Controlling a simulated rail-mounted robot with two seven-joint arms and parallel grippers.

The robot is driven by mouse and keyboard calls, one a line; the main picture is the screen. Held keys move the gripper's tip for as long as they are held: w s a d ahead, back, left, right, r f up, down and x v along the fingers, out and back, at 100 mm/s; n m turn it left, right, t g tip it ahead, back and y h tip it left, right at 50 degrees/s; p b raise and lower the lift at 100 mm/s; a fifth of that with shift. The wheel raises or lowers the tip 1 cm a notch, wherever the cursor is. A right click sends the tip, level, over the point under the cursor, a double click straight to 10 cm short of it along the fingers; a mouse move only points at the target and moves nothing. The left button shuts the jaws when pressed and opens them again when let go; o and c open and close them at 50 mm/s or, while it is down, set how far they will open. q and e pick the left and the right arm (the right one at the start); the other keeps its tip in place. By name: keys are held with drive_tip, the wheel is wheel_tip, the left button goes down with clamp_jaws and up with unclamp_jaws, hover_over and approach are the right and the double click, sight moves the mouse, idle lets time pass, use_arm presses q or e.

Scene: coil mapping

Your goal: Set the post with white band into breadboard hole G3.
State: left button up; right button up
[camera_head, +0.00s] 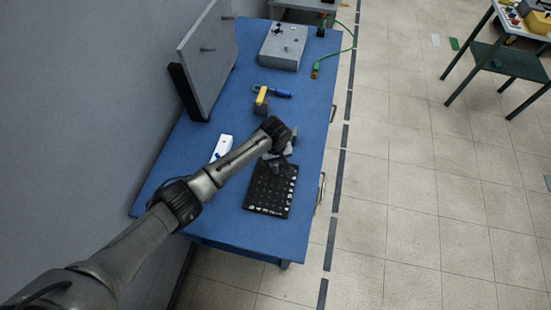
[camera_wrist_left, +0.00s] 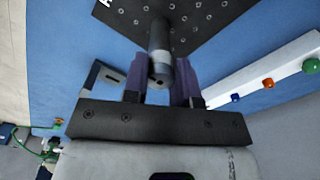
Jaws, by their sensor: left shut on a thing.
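The black breadboard (camera_head: 268,194) lies on the blue table near its front end, with rows of holes and pale marks along two edges. It also shows upside down at the top of the left wrist view (camera_wrist_left: 205,20). My left gripper (camera_head: 281,156) is over the board's far part, partly hidden by my arm. In the left wrist view its purple fingers (camera_wrist_left: 162,82) are shut on a dark cylindrical post (camera_wrist_left: 159,38) with a paler band. The post points at the board; I cannot tell whether it touches or which hole it faces. My right gripper is out of view.
A white box (camera_head: 222,148) with coloured knobs lies left of the board. A yellow and blue tool (camera_head: 262,98) lies farther back. A grey box (camera_head: 283,46), an upright grey panel (camera_head: 208,55) and a green cable (camera_head: 350,38) are at the far end.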

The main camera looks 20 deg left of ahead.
use_arm(q)
drive_tip(key=shift+f, duration=0.35)
drive_tip(key=shift+f, duration=0.1)
idle(0.6)
drive_tip(key=m, duration=0.5)
drive_tip(key=o, duration=1)
drive_tip(key=shift+o, duration=0.2)
